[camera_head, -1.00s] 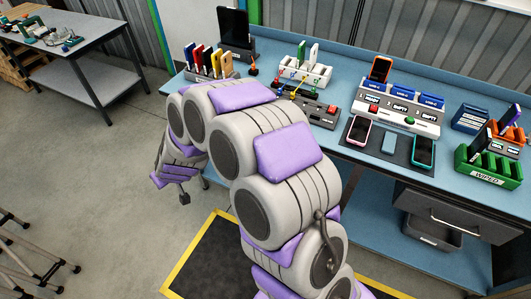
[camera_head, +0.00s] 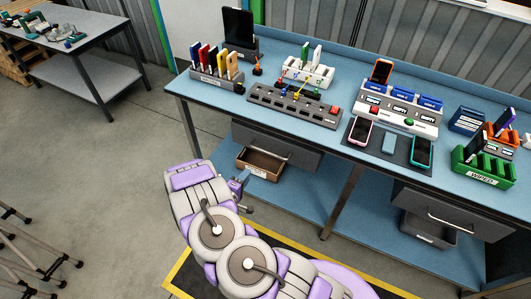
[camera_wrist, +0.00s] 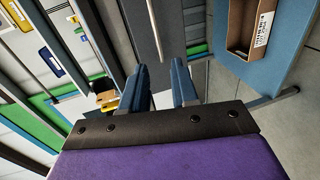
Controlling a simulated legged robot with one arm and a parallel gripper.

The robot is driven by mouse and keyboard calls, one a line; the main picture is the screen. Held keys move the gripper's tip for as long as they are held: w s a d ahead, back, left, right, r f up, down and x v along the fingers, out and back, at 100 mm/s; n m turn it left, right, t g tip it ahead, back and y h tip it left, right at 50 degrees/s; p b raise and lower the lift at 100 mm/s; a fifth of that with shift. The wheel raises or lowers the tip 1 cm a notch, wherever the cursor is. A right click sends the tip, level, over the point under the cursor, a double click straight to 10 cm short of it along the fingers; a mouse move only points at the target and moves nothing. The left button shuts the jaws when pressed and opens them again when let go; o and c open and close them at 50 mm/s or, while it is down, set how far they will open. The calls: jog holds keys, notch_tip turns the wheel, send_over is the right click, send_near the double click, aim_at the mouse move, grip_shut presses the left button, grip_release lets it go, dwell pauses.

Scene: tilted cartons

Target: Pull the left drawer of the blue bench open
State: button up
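The blue bench (camera_head: 340,157) has a dark grey left drawer (camera_head: 285,146) under its top, and it looks shut. In the wrist view the grey drawer front (camera_wrist: 136,28) appears turned on its side, with a pale bar handle (camera_wrist: 154,28) along it. My gripper (camera_head: 243,187) is low in front of the bench, below and to the left of the drawer. In the wrist view my gripper (camera_wrist: 160,66) is open and empty. The handle's near end shows between the fingertips, beyond them; I see no contact. In the head view the handle is not clear.
An open cardboard box (camera_head: 261,164) sits on the bench's lower shelf, close under the drawer. The right drawer (camera_head: 455,213) has a bar handle, with a dark bin (camera_head: 430,231) below it. A bench leg (camera_head: 341,200) stands right of my gripper.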

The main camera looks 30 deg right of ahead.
send_near(268, 152)
jog(key=x, duration=0.3)
jog(key=b+x, duration=0.1)
jog(key=x, duration=0.3)
jog(key=b+x, duration=0.1)
jog(key=x, duration=0.2)
jog(key=shift+w+d+f, duration=0.1)
jog(key=shift+d+f, duration=0.05)
jog(key=shift+f, duration=0.2)
jog(key=shift+a, duration=0.2)
jog(key=shift+a, duration=0.1)
jog(key=shift+c, duration=0.3)
jog(key=shift+d, duration=0.2)
grip_shut()
